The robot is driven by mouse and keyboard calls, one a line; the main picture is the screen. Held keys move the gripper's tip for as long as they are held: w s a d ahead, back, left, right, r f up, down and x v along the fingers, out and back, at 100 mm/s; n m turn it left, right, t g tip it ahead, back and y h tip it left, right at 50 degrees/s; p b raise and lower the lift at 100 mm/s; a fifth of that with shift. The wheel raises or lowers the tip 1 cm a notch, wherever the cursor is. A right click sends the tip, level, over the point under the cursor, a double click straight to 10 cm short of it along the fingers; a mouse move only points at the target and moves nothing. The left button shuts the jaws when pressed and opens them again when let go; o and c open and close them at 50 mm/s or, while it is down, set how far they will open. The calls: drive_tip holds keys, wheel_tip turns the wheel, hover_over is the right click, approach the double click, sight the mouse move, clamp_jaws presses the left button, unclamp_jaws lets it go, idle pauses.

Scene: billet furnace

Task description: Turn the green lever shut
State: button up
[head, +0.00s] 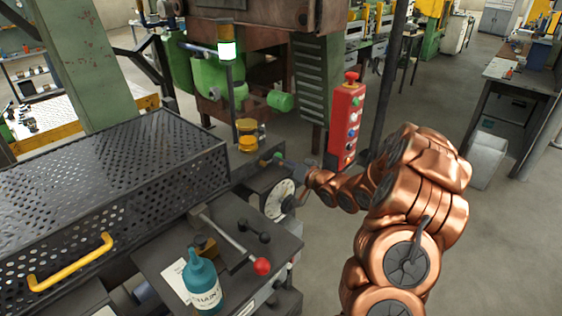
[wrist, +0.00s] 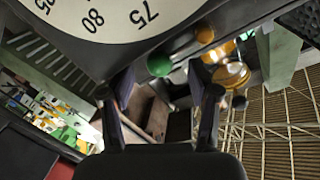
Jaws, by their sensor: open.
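The green lever's ball knob (head: 277,155) shows at the back of the machine, just above the round white dial. It also shows in the wrist view (wrist: 159,65), ahead of my fingers and between their tips in the picture. The lever's arm is mostly hidden. My gripper (head: 286,163) is right at the green knob in the head view. In the wrist view my gripper (wrist: 163,88) has its two fingers spread apart with nothing held between them. I cannot tell whether a finger touches the knob.
An orange knob (wrist: 205,35) sits right beside the green one. The white dial (head: 279,200) is just below my gripper. A red-knobbed lever (head: 262,266) and a teal bottle (head: 202,283) are on the near machine top. A red button box (head: 347,120) stands behind my arm.

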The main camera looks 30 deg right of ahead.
drive_tip(key=v, duration=0.9)
drive_tip(key=shift+s+r, duration=0.15)
drive_tip(key=shift+s, duration=0.15)
drive_tip(key=shift+w, duration=0.1)
drive_tip(key=s+a+r+n+g+h, duration=0.1)
drive_tip(key=s+a+g, duration=0.5)
drive_tip(key=s, duration=0.7)
drive_tip(key=s+a+r+n+g+h, duration=0.1)
drive_tip(key=s+a+g, duration=0.5)
drive_tip(key=s, duration=0.7)
drive_tip(key=s+a+r+n+g+h, duration=0.2)
drive_tip(key=s+a+g, duration=0.4)
drive_tip(key=s+a, duration=0.3)
drive_tip(key=s, duration=0.4)
drive_tip(key=shift+a+r, duration=0.15)
drive_tip(key=shift+a, duration=0.25)
drive_tip(key=shift+c, duration=0.5)
